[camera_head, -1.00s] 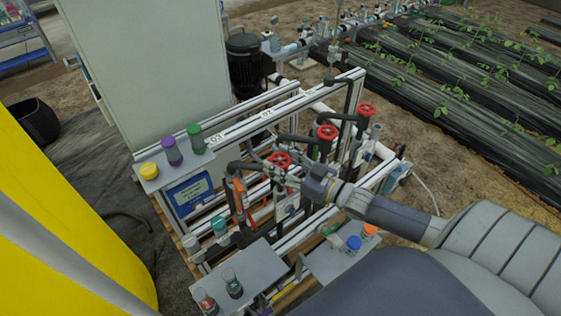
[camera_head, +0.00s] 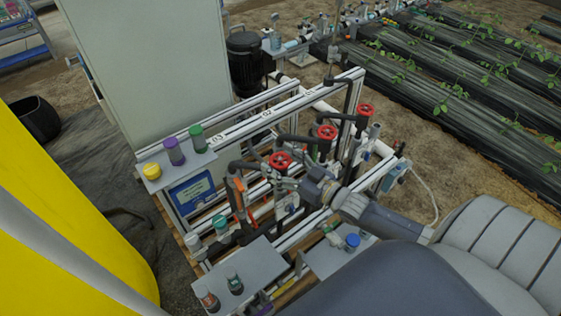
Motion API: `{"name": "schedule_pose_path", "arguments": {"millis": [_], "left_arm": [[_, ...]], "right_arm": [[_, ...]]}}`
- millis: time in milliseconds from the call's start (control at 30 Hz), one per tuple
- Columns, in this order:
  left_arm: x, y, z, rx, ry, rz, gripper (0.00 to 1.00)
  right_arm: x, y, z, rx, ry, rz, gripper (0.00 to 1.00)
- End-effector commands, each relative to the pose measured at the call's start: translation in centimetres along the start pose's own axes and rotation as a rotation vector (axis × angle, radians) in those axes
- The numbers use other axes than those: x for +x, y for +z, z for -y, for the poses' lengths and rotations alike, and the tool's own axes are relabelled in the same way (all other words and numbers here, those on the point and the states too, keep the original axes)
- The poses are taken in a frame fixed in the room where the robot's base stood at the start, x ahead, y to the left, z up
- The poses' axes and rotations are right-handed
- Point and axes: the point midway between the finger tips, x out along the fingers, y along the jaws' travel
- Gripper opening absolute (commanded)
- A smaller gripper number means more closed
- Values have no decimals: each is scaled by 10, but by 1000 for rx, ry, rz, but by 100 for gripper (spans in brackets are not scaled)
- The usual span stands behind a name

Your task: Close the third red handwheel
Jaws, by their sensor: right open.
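Three red handwheels stand in a slanting row on the pipe rack. The middle handwheel (camera_head: 327,132) and the far handwheel (camera_head: 365,109) stand further back to the right. My right gripper (camera_head: 282,181) comes in from the right, with its jaws open toward the left. It is just below and beside the nearest handwheel in the picture; I cannot tell whether it touches the wheel. Its fingers are small and partly blend with the pipework. My left gripper is not in view.
A grey shelf with yellow, purple and green-lidded jars (camera_head: 174,153) is at the left of the rack. A front plate (camera_head: 243,275) holds dark jars. A blue-lidded jar (camera_head: 352,242) stands beside my right arm. A large yellow tank (camera_head: 60,200) fills the left.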

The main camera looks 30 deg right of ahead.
Motion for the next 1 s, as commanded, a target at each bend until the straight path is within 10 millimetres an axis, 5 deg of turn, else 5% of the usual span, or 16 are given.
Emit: {"name": "schedule_pose_path", "arguments": {"millis": [267,1000], "left_arm": [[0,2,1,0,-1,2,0],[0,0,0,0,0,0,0]], "right_arm": [[-11,2,0,1,0,4,70],[-115,1,0,0,0,1,70]]}}
